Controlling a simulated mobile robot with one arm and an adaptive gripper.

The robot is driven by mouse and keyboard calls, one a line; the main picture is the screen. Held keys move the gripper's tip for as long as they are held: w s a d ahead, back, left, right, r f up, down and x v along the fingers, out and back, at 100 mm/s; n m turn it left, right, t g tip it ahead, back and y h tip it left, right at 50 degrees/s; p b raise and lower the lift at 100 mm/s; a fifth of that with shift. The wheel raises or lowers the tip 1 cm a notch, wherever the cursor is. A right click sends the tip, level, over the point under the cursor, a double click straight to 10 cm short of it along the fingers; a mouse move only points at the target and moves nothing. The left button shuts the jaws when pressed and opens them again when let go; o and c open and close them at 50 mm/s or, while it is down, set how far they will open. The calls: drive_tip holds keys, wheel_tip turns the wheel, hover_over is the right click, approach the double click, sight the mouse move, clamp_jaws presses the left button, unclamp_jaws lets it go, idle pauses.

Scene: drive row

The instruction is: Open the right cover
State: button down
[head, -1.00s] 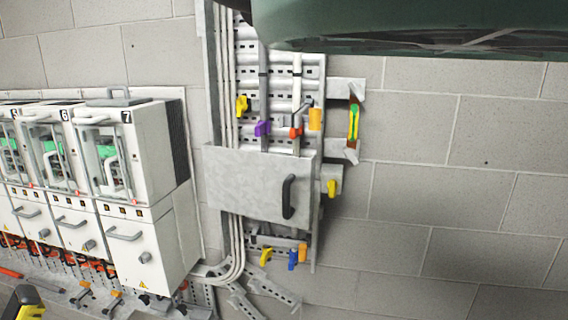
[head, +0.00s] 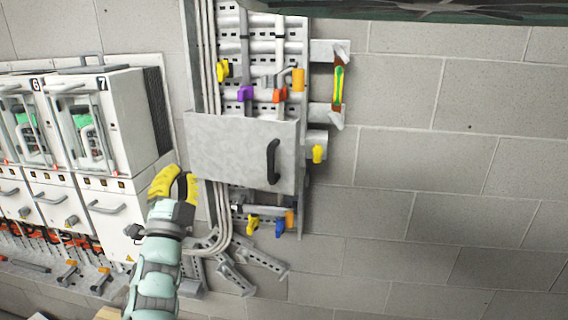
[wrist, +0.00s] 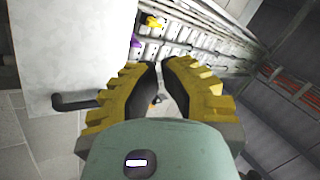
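A grey flat cover (head: 225,150) with a black vertical handle (head: 272,161) near its right edge is on the wall rack in the head view; it appears closed. In the wrist view the cover (wrist: 65,45) fills the upper left, and its dark handle (wrist: 78,100) lies left of the fingers. My gripper (head: 176,176) has yellow fingers and is left of the cover's lower left edge in the picture, apart from the handle. In the wrist view my gripper (wrist: 160,72) shows a gap between its fingers with nothing held.
White numbered cabinets (head: 110,125) stand at the left. Coloured valve handles, such as a purple one (head: 245,93) and a yellow one (head: 317,154), surround the cover. Grey pipes (head: 212,80) run along its left. The block wall (head: 440,170) to the right is bare.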

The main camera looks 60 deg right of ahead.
drive_tip(key=s+d+f+m+g+y, duration=0.2)
drive_tip(key=s+d, duration=0.2)
drive_tip(key=d, duration=0.5)
drive_tip(key=m+t+y+b, duration=0.1)
drive_tip(key=t+y+b, duration=0.15)
drive_tip(key=y, duration=0.55)
approach(281, 153)
drive_tip(key=shift+m+t, duration=0.3)
drive_tip(key=shift+t, duration=0.05)
drive_tip(key=p+x, duration=0.5)
drive_tip(key=shift+s+f, duration=0.1)
drive_tip(key=shift+w+d+p, duration=0.4)
drive_tip(key=shift+d, duration=0.05)
drive_tip(key=shift+w+d+f, duration=0.15)
drive_tip(key=shift+w+d, duration=0.15)
drive_tip(key=shift+w, duration=0.1)
drive_tip(key=shift+w+a, duration=0.1)
drive_tip(key=shift+w, duration=0.05)
